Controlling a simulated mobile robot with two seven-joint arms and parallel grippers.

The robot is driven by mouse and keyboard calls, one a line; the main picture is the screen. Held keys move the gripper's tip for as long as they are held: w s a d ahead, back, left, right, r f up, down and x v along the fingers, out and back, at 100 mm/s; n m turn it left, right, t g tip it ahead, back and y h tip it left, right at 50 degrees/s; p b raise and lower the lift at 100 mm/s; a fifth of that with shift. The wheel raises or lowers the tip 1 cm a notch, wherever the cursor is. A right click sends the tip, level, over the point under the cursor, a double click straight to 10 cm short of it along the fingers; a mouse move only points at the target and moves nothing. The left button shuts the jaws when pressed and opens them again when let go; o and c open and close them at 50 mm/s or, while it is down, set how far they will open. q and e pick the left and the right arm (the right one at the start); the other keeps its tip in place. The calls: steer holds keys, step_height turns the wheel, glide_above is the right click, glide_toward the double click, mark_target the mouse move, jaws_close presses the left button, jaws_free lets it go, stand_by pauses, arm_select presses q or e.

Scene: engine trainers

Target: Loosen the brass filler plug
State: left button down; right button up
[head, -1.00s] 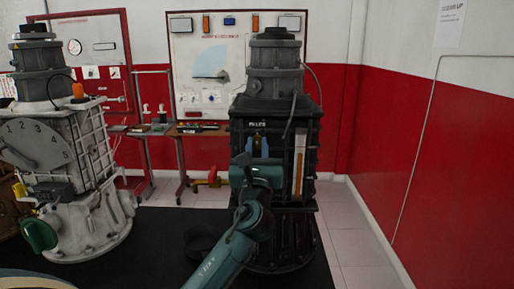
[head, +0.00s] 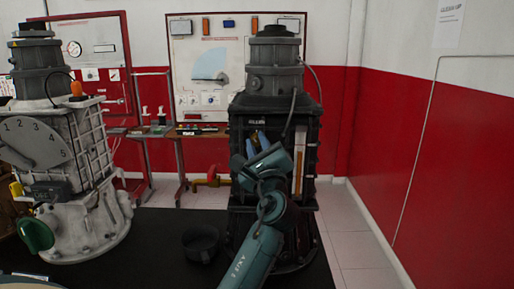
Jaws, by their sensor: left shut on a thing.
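The dark engine trainer (head: 277,112) stands at the centre, with a small "FILLER" label on its front. My left gripper (head: 256,142) is at the front of this trainer, just below the label. Its blue fingers are tilted and shut on the brass filler plug. The plug is almost wholly hidden by the fingers, so I cannot tell how far it is turned. My left arm comes up from the bottom and covers the lower front of the trainer. My right gripper is not in view.
A white trainer (head: 60,150) with a numbered dial stands on the left. A dark round pan (head: 200,243) sits on the black mat (head: 165,230) left of my arm. A red-handled valve (head: 212,181) sticks out left of the dark trainer. A bench (head: 185,132) stands behind. Floor at right is clear.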

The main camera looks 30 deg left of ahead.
arm_select(q)
steer(key=n+g, duration=0.1)
steer(key=n, duration=0.2)
steer(key=shift+n+g, duration=0.3)
steer(key=shift+n, duration=0.1)
steer(key=n+g, duration=0.1)
steer(key=n, duration=0.3)
steer(key=shift+r, duration=0.15)
steer(key=n+g+p, duration=0.1)
steer(key=n, duration=0.1)
steer(key=shift+d+n+g, duration=0.1)
steer(key=shift+n+g, duration=0.2)
steer(key=shift+n+p, duration=0.3)
steer(key=shift+n, duration=0.3)
steer(key=shift+n+h, duration=0.3)
steer(key=shift+n, duration=0.1)
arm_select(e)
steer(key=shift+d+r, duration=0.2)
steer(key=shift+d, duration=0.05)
arm_select(q)
steer(key=c, duration=1.3)
jaws_free()
